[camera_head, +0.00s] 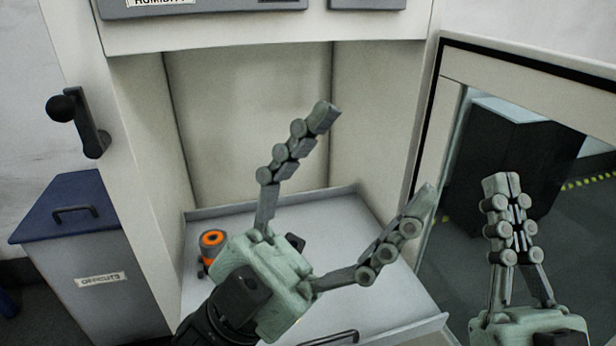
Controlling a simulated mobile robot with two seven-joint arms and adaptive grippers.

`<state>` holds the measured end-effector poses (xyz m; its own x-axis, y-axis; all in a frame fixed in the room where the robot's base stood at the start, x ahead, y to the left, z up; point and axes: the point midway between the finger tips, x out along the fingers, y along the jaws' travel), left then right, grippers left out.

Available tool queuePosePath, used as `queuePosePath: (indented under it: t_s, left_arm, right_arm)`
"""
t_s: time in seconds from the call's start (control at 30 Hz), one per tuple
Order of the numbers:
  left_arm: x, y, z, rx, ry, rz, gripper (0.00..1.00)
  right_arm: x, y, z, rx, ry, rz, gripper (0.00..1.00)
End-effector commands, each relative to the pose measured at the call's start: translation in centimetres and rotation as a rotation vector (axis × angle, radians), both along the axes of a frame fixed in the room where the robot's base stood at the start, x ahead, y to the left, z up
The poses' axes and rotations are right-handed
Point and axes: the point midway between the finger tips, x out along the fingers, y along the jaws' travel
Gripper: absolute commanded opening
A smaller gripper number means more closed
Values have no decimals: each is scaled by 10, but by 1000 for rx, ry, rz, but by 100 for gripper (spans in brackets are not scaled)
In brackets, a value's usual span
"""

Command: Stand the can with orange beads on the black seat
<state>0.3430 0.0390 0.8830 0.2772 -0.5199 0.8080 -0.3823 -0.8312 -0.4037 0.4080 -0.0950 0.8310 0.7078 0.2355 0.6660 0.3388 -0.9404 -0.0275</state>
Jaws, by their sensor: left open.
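A small object with an orange, ring-like top and a dark middle (211,240) stands on the grey tray floor of the white booth, at its left. It may be the can with orange beads, but it is too small to tell. My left gripper (372,161) is wide open and empty, just right of this object in the picture, its fingers spread over the tray. My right gripper (509,188) is at the lower right, its fingers together with nothing seen between them. I cannot make out the black seat for certain.
The tray (345,215) has a raised rim and clear floor at its back. Booth walls close in left and right. A blue-lidded bin (62,205) stands at the left. A framed panel (455,95) is at the right, with a black cabinet (500,150) beyond.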

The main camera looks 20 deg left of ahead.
Motion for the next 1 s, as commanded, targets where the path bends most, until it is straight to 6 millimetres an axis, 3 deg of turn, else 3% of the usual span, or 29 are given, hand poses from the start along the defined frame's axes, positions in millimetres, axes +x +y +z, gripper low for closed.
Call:
queuePosePath:
  t_s: [0.03, 0.1, 0.23, 1.0]
  left_arm:
    - [21, 19, -8, -101, 146, 55, 69]
    - [43, 38, -24, -187, 300, 107, 69]
    - [61, 54, -47, -263, 461, 148, 69]
    - [65, 56, -52, -274, 491, 151, 69]
  right_arm:
    - [0, 0, 0, 0, 0, 0, 0]
    - [0, 0, 0, 0, 0, 0, 0]
    - [0, 0, 0, 0, 0, 0, 0]
    - [0, 0, 0, 1, 0, 1, 0]
